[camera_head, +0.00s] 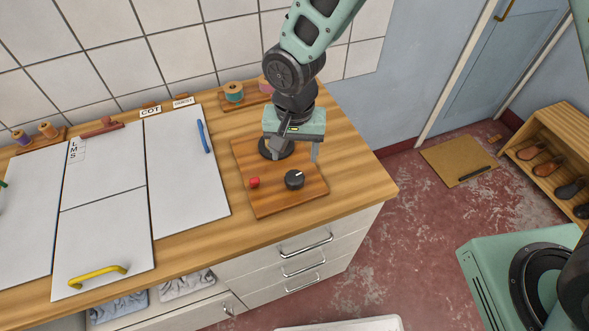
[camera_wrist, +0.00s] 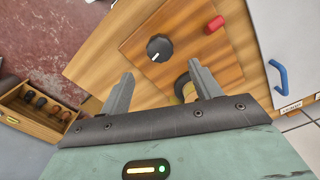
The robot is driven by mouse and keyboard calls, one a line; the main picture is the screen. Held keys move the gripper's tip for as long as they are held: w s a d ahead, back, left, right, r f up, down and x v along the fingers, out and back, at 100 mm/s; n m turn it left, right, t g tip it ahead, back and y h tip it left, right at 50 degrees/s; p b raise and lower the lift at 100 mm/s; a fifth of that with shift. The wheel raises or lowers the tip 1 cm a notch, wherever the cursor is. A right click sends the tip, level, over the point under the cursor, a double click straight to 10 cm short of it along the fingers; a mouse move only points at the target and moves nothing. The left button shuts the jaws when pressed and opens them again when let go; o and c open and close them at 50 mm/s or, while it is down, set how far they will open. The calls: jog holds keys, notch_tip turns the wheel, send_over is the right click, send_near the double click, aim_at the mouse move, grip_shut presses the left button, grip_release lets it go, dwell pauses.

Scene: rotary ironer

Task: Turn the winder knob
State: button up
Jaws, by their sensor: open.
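A black round knob (camera_head: 294,179) with a white pointer mark sits on a brown wooden board (camera_head: 262,207) on the counter. The knob also shows in the wrist view (camera_wrist: 159,48), just beyond the fingertips and roughly between them. A red button (camera_head: 254,182) is to its left on the board in the head view, and at the upper right in the wrist view (camera_wrist: 215,24). My gripper (camera_head: 293,153) is open and empty above the rear of the board, apart from the knob. A dark round part (camera_head: 277,150) behind the knob is partly hidden by my gripper.
Left on the counter (camera_head: 345,185) lie white panels, one with a blue handle (camera_head: 204,136), one with a yellow handle (camera_head: 98,274). Thread spools (camera_head: 233,92) stand at the back wall. Drawers (camera_head: 303,262) are below. A shoe shelf (camera_head: 560,140) stands right, across the floor.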

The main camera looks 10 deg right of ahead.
aim_at(295, 177)
notch_tip(295, 177, down, 9)
jog(key=shift+r+p, duration=0.1)
jog(key=shift+p, duration=0.95)
jog(key=c, duration=1)
